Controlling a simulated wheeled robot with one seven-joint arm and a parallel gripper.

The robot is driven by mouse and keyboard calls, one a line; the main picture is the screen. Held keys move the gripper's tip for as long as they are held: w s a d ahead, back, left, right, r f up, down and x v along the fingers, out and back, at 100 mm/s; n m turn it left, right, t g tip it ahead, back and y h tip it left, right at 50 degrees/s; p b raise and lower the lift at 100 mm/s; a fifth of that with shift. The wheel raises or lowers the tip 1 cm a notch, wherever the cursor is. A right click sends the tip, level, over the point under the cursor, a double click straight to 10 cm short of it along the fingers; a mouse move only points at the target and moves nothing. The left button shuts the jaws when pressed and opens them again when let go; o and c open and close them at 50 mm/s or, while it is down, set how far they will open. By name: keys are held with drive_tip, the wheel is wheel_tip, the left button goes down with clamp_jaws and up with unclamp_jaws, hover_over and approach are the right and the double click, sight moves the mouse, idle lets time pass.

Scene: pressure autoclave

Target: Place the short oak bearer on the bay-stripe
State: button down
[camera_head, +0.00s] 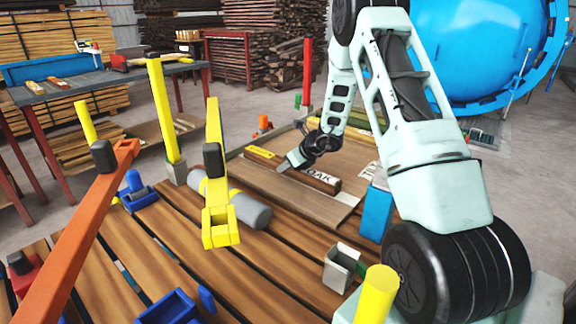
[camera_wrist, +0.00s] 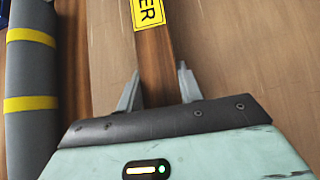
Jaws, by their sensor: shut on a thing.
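The short oak bearer (camera_head: 322,184) is a brown wooden bar with a yellow label at one end. It shows over the flat wooden board (camera_head: 275,184) in the head view; I cannot tell whether it touches the board. In the wrist view the bearer (camera_wrist: 154,62) runs between my fingers, and its yellow label ends in "ER". My gripper (camera_head: 290,164) is shut on the bearer near its middle; its fingers also show in the wrist view (camera_wrist: 158,88). I cannot tell which marking is the bay-stripe.
A grey cylinder (camera_head: 250,211) with yellow bands lies on the slatted deck (camera_head: 195,240). Yellow posts (camera_head: 163,110), an orange bar (camera_head: 75,230), a blue block (camera_head: 376,212) and a grey box (camera_head: 341,268) stand around the board. A blue vessel (camera_head: 475,45) is behind.

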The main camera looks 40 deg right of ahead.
drive_tip(key=c, duration=0.9)
unclamp_jaws()
drive_tip(key=shift+r+p, duration=0.25)
drive_tip(key=shift+p, duration=0.1)
drive_tip(key=p+v, duration=0.1)
drive_tip(key=v, duration=1.1)
drive_tip(key=shift+f, duration=0.1)
